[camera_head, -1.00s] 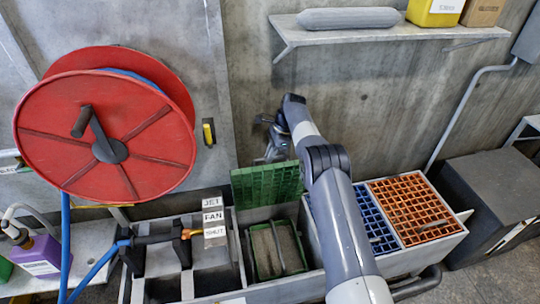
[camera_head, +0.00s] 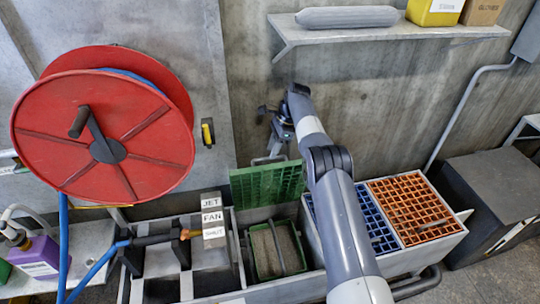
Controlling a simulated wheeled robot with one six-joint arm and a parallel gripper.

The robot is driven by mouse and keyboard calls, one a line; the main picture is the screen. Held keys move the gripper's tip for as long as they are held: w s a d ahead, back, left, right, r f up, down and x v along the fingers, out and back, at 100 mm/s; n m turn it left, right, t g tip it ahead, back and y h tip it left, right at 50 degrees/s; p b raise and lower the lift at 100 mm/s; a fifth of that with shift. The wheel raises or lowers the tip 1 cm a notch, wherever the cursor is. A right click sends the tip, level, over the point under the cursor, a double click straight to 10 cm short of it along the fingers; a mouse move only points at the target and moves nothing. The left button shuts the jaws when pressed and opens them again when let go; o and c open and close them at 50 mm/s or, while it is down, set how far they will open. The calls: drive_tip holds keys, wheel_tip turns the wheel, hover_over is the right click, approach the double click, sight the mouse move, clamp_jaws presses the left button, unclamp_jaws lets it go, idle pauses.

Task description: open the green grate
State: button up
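The green grate (camera_head: 267,184) stands raised, roughly upright, at the back edge of its compartment. The compartment below it is uncovered and shows a green-rimmed bin (camera_head: 262,252) with a thin handle across it. My gripper (camera_head: 272,118) is above and behind the grate, near the wall, and looks apart from it. My arm comes in from the lower right and hides part of the area beside the grate. The fingers are small and dark, so their opening is not clear.
A blue grate (camera_head: 376,225) and an orange grate (camera_head: 412,205) lie flat to the right. A red hose reel (camera_head: 62,140) stands at the left. A labelled nozzle block (camera_head: 213,217) is left of the green grate. A shelf (camera_head: 390,35) hangs above.

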drive_tip(key=shift+p+v, duration=0.45)
drive_tip(key=shift+v, duration=0.4)
drive_tip(key=r+p, duration=0.1)
drive_tip(key=p, duration=0.3)
drive_tip(key=shift+d+r, duration=0.1)
drive_tip(key=shift+d, duration=0.05)
drive_tip(key=shift+w+d+r+p, duration=0.1)
drive_tip(key=shift+r+p, duration=0.05)
drive_tip(key=shift+p, duration=0.65)
drive_tip(key=shift+p, duration=0.3)
drive_tip(key=shift+c, duration=0.4)
